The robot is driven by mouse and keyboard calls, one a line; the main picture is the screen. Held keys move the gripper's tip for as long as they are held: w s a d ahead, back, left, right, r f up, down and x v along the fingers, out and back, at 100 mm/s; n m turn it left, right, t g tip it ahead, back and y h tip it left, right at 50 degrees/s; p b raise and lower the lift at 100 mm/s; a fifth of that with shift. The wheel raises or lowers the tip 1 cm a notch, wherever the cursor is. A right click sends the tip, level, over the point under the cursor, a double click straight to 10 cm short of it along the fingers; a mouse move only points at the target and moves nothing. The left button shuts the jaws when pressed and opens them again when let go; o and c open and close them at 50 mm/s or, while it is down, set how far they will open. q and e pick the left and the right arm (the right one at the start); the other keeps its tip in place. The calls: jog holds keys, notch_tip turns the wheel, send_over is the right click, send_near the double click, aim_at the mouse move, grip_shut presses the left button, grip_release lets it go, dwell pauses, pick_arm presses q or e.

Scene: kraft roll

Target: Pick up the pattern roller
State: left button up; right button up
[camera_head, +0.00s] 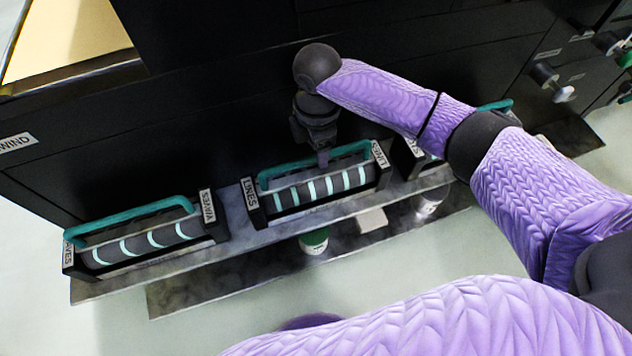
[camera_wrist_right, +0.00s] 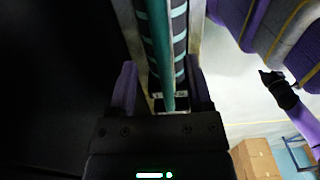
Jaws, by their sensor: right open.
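Pattern rollers sit in black holders on a dark metal shelf. The middle one, labelled LINES (camera_head: 318,188), has pale teal stripes and a teal handle bar (camera_head: 270,178). My right gripper (camera_head: 323,160) is above and at the back of this roller, pointing down at the handle. In the right wrist view, its open fingers (camera_wrist_right: 160,92) are on either side of the teal handle (camera_wrist_right: 158,45); contact cannot be told. The roller labelled WAVES (camera_head: 140,238) is to the left. A third roller (camera_head: 412,155) is mostly hidden behind my right arm. A dark arm end (camera_wrist_right: 280,90), perhaps my left gripper, is small in the wrist view.
The black machine front (camera_head: 150,140) rises close behind the shelf (camera_head: 240,240). Below the shelf are a green-and-white container (camera_head: 314,241) and a pale block (camera_head: 371,220). Knobs (camera_head: 552,82) stick out at the right. Cardboard boxes (camera_wrist_right: 255,158) stand on the floor.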

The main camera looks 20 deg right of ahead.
aim_at(317, 172)
notch_tip(317, 172, down, 5)
jog(key=shift+s+a+f+b, duration=0.1)
jog(key=shift+s+f+b, duration=0.05)
jog(key=shift+b, duration=1.1)
jog(key=shift+c, duration=0.6)
jog(key=c, duration=0.7)
pick_arm(q)
jog(key=f, duration=0.1)
jog(key=s+a+f, duration=0.1)
jog(key=shift+f, duration=0.35)
pick_arm(e)
grip_shut()
pick_arm(q)
jog(key=shift+w, duration=0.1)
jog(key=shift+s+d+g, duration=0.15)
jog(key=shift+s+g, duration=0.15)
jog(key=shift+s, duration=0.1)
jog(key=shift+w, duration=0.1)
